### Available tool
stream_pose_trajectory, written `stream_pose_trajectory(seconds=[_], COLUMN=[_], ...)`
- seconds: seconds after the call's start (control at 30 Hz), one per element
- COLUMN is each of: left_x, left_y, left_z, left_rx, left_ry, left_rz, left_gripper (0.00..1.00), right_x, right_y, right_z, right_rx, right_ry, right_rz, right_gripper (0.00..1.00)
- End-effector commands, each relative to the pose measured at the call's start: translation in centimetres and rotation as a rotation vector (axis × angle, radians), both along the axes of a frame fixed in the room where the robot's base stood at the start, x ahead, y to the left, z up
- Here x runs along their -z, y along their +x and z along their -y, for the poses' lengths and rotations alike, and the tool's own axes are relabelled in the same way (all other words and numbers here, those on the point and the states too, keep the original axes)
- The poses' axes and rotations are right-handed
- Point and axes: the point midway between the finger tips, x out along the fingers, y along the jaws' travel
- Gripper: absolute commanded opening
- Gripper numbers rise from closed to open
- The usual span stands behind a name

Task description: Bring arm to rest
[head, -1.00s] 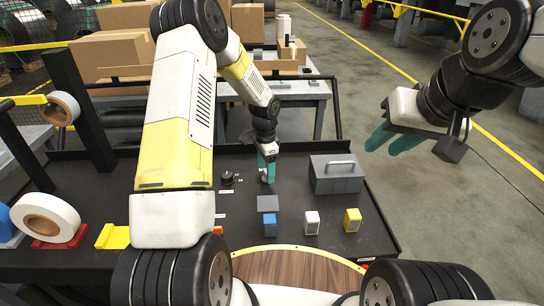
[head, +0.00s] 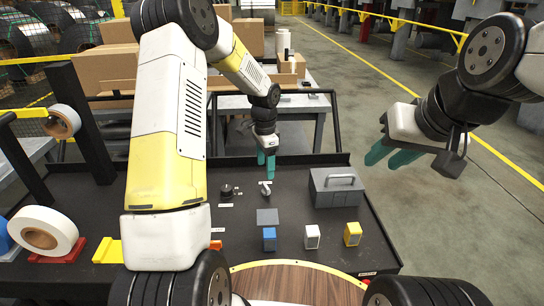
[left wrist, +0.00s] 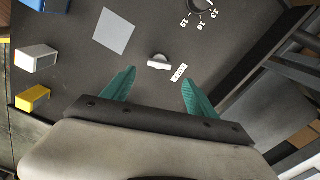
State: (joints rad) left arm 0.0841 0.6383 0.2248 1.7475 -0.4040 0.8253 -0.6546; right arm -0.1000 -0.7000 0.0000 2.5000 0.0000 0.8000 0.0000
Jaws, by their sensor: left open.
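My left gripper (head: 266,167) is open and empty, above the back part of a black work panel (head: 330,238), with its fingers pointing down. Below its fingertips is a small grey-white switch or knob (head: 265,187); it also shows in the left wrist view (left wrist: 159,62), ahead of the two spread teal fingers (left wrist: 157,80) and apart from them. My right gripper (head: 384,158) hangs over the floor right of the panel, its teal fingers apart and nothing between them.
On the panel are a black dial (head: 226,190), a grey handled box (head: 336,187), and blue (head: 269,240), white (head: 312,237) and yellow (head: 352,234) blocks. White rolls (head: 45,233) stand left. Cardboard boxes (head: 110,72) are behind. Floor at right is clear.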

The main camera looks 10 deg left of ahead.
Motion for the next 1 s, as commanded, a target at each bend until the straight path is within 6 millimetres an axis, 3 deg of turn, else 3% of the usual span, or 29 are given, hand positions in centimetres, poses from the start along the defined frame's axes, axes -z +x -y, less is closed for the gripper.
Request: stream_pose_trajectory(seconds=[0.17,0.37,0.5,0.7,1.0], left_x=[-1.6,-7.8,-12.3,-17.5,-22.6], left_y=[-0.4,-2.9,-5.8,-10.5,-18.4], left_z=[-0.2,-0.9,-1.4,-1.9,-2.2], left_rx=[-0.025,-0.149,-0.263,-0.425,-0.667], left_ry=[0.0,-0.005,-0.025,-0.075,-0.203], left_rz=[0.018,0.09,0.147,0.226,0.327], left_gripper=[0.67,0.67,0.67,0.67,0.67], right_x=[0.0,0.0,0.0,0.0,0.0], right_y=[0.0,0.0,0.0,0.0,0.0], right_z=[0.0,0.0,0.0,0.0,0.0], right_rx=[0.0,0.0,0.0,0.0,0.0], right_ry=[0.0,0.0,0.0,0.0,0.0], right_rz=[0.0,0.0,0.0,0.0,0.0], right_gripper=[0.33,0.33,0.33,0.33,0.33])
